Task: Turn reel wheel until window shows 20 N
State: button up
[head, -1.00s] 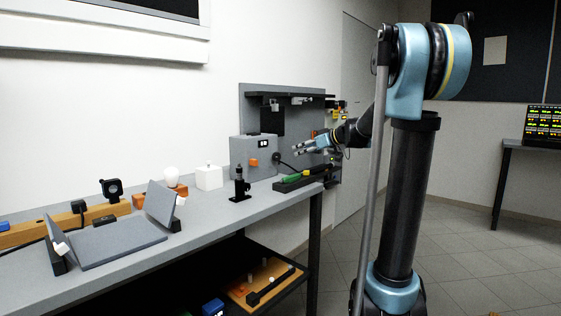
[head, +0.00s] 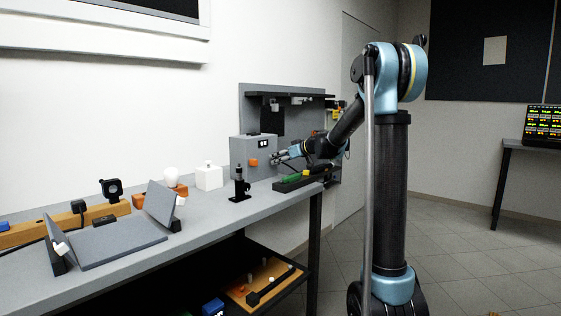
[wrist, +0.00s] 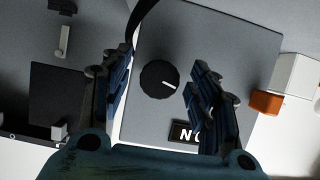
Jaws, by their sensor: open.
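The reel wheel is a round black knob (wrist: 158,80) with a white pointer line, on the face of a grey box (head: 239,152). My gripper (wrist: 156,82) is open. In the wrist view its two blue-black fingers stand on either side of the knob with gaps on both sides. In the head view my gripper (head: 280,156) is at the box's right part, and the knob is largely hidden there. The dark window (wrist: 186,132) shows an "N" and part of a rounded character; my right finger hides the rest. In the head view the window (head: 264,143) is too small to read.
A dark tray (head: 297,183) with green-handled tools lies on the bench below my gripper.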

jog(key=shift+a, duration=0.1)
jog(key=shift+c, duration=0.5)
jog(key=c, duration=1)
jog(key=shift+o, duration=0.2)
jog(key=shift+w, duration=0.1)
jog(key=m+g+y, duration=0.1)
jog(key=m, duration=0.1)
jog(key=shift+w+m, duration=0.15)
jog(key=shift+m, duration=0.15)
jog(key=m+g+y, duration=0.1)
jog(key=m+y, duration=0.1)
jog(key=m, duration=0.1)
jog(key=shift+d, duration=0.2)
jog(key=m+g+y, duration=0.1)
jog(key=m, duration=0.2)
jog(key=shift+f+m+y, duration=0.1)
jog(key=shift+m+y, duration=0.2)
jog(key=shift+y, duration=0.1)
jog(key=m+y, duration=0.1)
jog(key=m, duration=0.3)
jog(key=shift+f+y, duration=0.1)
jog(key=shift+y, duration=0.3)
